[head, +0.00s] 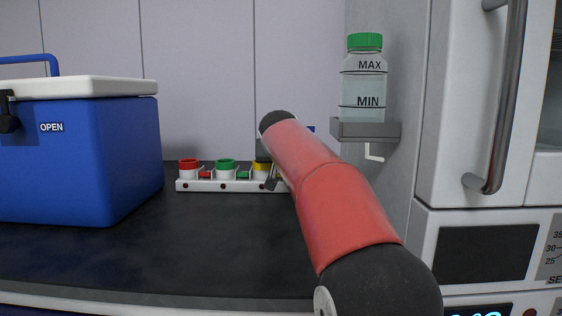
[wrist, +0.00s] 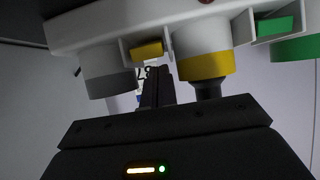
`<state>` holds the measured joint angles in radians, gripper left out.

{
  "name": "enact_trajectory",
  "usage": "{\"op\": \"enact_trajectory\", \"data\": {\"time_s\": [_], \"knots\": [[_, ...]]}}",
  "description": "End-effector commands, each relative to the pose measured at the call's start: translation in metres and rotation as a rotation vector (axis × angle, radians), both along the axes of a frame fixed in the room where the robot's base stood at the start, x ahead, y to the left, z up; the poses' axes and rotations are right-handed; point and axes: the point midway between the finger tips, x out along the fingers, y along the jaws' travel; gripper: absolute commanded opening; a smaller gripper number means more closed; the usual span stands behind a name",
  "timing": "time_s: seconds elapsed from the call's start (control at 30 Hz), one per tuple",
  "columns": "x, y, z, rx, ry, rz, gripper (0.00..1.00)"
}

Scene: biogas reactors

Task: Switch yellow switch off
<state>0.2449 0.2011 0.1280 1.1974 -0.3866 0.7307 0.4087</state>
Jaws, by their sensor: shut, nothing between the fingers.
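The yellow switch (wrist: 146,51) sits in a white bracket between the yellow-ringed reactor (wrist: 203,62) and a grey-ringed one (wrist: 108,72). My gripper (wrist: 155,70) is shut and empty, its fingertips close to the yellow switch; I cannot tell whether they touch it. In the head view my gripper (head: 270,182) is at the right part of the white reactor rack (head: 205,186), beside the yellow-ringed reactor (head: 261,169). My arm and gripper hide the yellow switch there.
Red (head: 188,168) and green (head: 226,168) ringed reactors stand left on the rack, with a red switch (head: 206,174) and a green switch (head: 243,175). A blue cooler (head: 80,160) stands left. A bottle (head: 363,85) sits on a wall shelf at right. The front counter is clear.

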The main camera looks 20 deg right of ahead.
Motion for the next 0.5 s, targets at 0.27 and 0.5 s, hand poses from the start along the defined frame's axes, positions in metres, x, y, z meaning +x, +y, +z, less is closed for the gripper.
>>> {"op": "enact_trajectory", "data": {"time_s": [0.27, 0.5], "knots": [[-0.010, 0.000, 0.049, 0.000, -0.004, 0.001, 0.00], [-0.044, 0.015, 0.087, 0.000, -0.004, 0.003, 0.00]]}}
